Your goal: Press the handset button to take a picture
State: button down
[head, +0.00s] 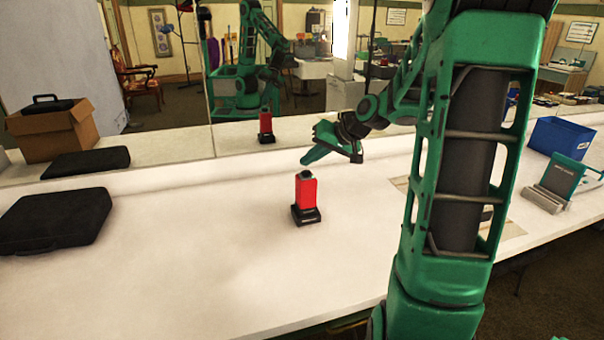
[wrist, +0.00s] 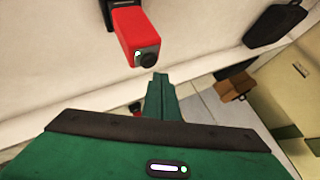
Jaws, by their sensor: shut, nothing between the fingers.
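The red handset (head: 306,190) stands upright in a black base (head: 306,216) on the white counter. In the wrist view the handset (wrist: 134,32) shows its end with a round black button (wrist: 149,59). My gripper (head: 305,160) is shut and empty. Its fingertips are a little above the handset's top in the head view, with a small gap. In the wrist view my gripper's closed fingertips (wrist: 160,76) point toward the button and look apart from it.
A black case (head: 55,220) lies at the counter's left. A blue bin (head: 560,138) and a teal-and-grey device (head: 553,184) stand at the right. A mirror behind the counter reflects the handset and my arm. The counter around the handset is clear.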

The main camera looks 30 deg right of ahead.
aim_at(310, 175)
jog(key=shift+f, duration=0.15)
jog(key=shift+s+f, duration=0.1)
jog(key=shift+f, duration=0.1)
dwell(0.3)
jog(key=shift+f, duration=0.45)
dwell(0.7)
jog(key=shift+r, duration=0.85)
jog(key=shift+r, duration=2.5)
jog(key=shift+s, duration=0.15)
